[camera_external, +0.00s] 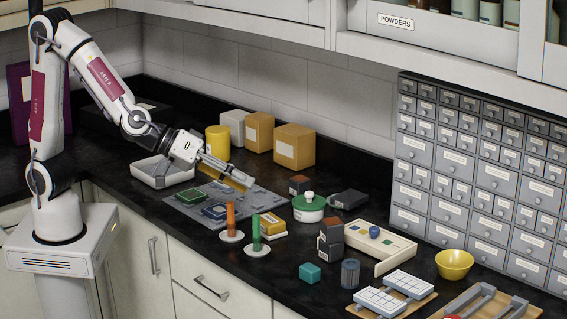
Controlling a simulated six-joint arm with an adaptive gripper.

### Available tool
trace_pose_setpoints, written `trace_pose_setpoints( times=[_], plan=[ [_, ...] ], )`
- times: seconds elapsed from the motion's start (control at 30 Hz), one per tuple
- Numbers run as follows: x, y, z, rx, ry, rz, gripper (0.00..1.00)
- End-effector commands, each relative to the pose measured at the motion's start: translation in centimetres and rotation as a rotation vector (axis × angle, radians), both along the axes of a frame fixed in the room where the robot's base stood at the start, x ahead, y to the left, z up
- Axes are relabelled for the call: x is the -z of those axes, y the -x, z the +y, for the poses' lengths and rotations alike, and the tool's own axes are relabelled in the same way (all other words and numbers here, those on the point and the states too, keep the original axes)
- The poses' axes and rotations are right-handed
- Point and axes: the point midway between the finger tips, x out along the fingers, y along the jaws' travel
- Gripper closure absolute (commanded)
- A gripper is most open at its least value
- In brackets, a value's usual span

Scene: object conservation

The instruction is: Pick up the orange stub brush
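An orange upright stub (230,216), which looks like the orange stub brush, stands on a small white disc near the counter's front edge. A similar green stub (256,232) stands on its own white disc just to its right. My gripper (230,174) is above the back of the grey mat, up and behind the orange stub and apart from it. A yellow-tan piece (238,181) shows at my fingertips. I cannot tell whether it is held, part of the fingers, or behind them. The finger gap is too small to make out.
The grey mat (262,197) holds green and blue blocks. A yellow block (267,223), a green lidded pot (309,207) and dark stacked blocks (330,238) stand right of the stubs. A white tray (150,166), yellow cylinder (217,142) and boxes (294,148) are behind.

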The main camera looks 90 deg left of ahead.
Motion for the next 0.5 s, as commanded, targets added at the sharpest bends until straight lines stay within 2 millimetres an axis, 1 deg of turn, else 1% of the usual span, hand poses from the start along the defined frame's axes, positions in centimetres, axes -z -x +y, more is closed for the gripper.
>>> trace_pose_setpoints(
  times=[0.03,0.23,0.37,0.5],
  plan=[
    [0.8,-0.5,0.0,-0.028,-0.003,-0.002,0.64],
    [3.2,-1.7,1.2,-0.171,-0.029,-0.027,0.64],
    [4.7,-2.0,2.2,-0.264,-0.062,-0.044,0.64],
    [6.3,-1.8,3.3,-0.361,-0.109,-0.061,0.64]
  ],
)
